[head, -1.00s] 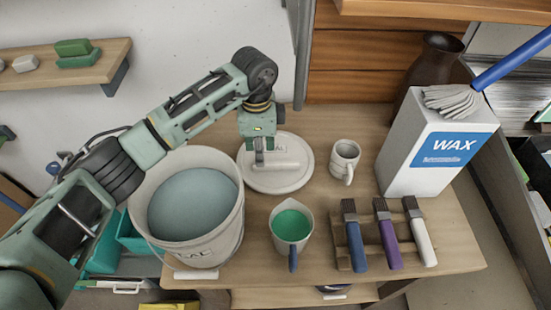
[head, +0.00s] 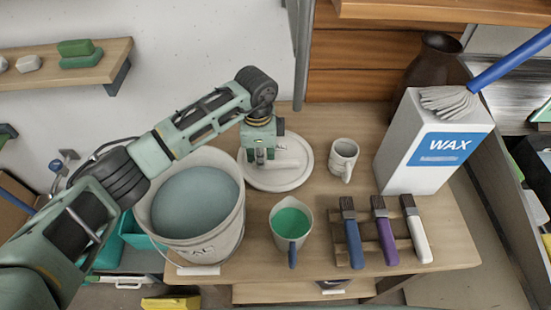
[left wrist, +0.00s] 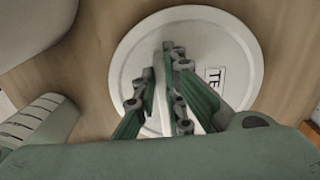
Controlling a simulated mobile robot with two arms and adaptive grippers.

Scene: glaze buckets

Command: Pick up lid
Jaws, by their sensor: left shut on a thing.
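The lid (head: 293,179) is a round off-white disc with a bar handle on top. It lies flat on the wooden table, to the right of the large glaze bucket (head: 236,215). My left gripper (head: 261,158) points down over the lid and is shut on its handle. In the left wrist view the fingers (left wrist: 165,95) close on the handle from both sides, over the lid (left wrist: 135,50) with its printed label. I cannot see any gap under the lid. My right gripper is not in view.
A mug (head: 344,153) stands just right of the lid. A pitcher of green glaze (head: 290,222) stands in front of it. Brushes on a wooden rack (head: 352,245) and a WAX box (head: 420,125) are farther right. The table behind the lid is clear.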

